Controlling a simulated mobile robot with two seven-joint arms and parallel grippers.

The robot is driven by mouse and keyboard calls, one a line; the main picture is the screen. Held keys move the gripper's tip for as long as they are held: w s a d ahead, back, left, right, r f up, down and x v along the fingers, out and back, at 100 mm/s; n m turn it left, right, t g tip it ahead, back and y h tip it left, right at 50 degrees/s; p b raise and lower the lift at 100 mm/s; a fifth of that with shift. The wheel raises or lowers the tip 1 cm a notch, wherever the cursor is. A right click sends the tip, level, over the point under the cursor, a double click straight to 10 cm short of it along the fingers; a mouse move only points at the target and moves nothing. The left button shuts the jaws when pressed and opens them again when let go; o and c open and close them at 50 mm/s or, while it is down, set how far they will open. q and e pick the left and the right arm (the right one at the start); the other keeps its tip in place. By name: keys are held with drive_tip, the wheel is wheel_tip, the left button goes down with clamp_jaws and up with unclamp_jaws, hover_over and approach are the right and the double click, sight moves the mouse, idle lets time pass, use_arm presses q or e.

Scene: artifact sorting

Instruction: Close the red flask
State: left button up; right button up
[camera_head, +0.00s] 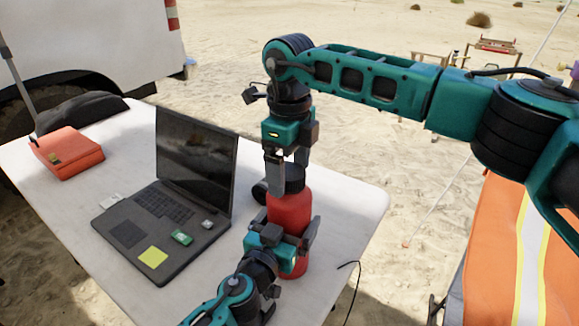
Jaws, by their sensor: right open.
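The red flask (289,212) stands upright on the white table, right of the laptop. A black part (293,180), which looks like its cap, is at the top, partly hidden by the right gripper. My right gripper (287,178) comes down from above and is open, with its fingers at the cap. My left gripper (288,238) comes from the front and is shut around the flask's lower body, which it partly hides. A dark round piece (260,191) shows just left of the cap; I cannot tell whether it belongs to the flask.
An open laptop (185,185) with a yellow note (153,257) and small green item (181,237) lies left of the flask. A red case (67,152) lies at the table's (345,205) far left. An orange stretcher (500,250) is at right. The table's right side is mostly clear.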

drive_tip(key=shift+r, duration=2.25)
drive_tip(key=shift+r+n, duration=1.75)
drive_tip(key=shift+n, duration=0.05)
drive_tip(key=shift+c, duration=0.3)
drive_tip(key=shift+f, duration=0.1)
drive_tip(key=shift+f, duration=3.95)
drive_tip(key=shift+c, duration=0.2)
drive_tip(key=c, duration=1.1)
